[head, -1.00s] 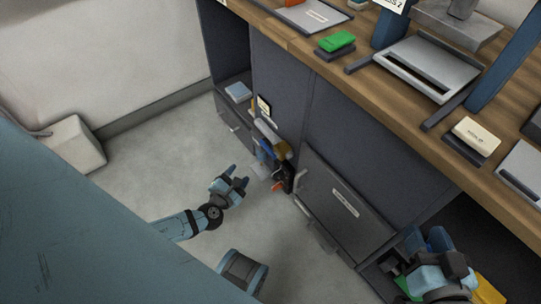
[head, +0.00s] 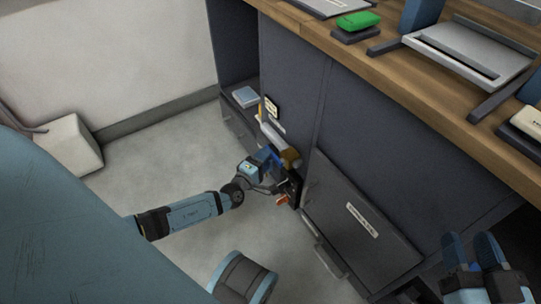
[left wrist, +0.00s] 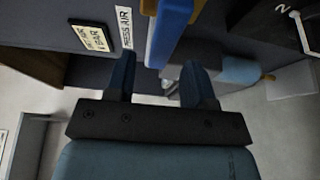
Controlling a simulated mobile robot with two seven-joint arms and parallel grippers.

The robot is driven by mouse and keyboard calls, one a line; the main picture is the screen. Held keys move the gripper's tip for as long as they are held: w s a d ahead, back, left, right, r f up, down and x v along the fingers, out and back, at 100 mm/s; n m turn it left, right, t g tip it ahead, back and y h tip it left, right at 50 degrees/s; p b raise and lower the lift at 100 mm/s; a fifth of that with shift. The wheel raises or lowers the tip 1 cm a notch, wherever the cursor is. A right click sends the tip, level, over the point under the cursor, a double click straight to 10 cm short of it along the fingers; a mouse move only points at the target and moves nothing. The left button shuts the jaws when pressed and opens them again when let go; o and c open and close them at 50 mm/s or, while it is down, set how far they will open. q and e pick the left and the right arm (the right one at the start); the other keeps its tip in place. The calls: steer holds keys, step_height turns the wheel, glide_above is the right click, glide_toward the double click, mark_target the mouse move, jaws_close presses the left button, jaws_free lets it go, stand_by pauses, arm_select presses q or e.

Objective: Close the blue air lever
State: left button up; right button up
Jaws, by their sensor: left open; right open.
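The blue air lever (left wrist: 170,32) hangs at the top of the left wrist view, beside a white label reading PRESS AIR (left wrist: 125,28). Its lower end shows between the two fingertips of my left gripper (left wrist: 158,68); I cannot tell whether it is within their reach in depth. In the head view my left gripper (head: 262,168) is at the pipe fittings on the cabinet front, and it largely hides the lever (head: 274,153). The left gripper is open. My right gripper (head: 473,252) is open and empty at the lower right, by the bench.
A brass-coloured fitting (head: 290,158) and an orange handle (head: 283,199) are close to my left gripper. A grey cabinet door (head: 355,220) with a handle is to the right. A wooden bench top (head: 400,90) runs above. Floor (head: 150,165) is free at left.

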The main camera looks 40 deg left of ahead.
arm_select(q)
steer(key=shift+w+b, duration=0.45)
steer(key=shift+w, duration=1.5)
jaws_close()
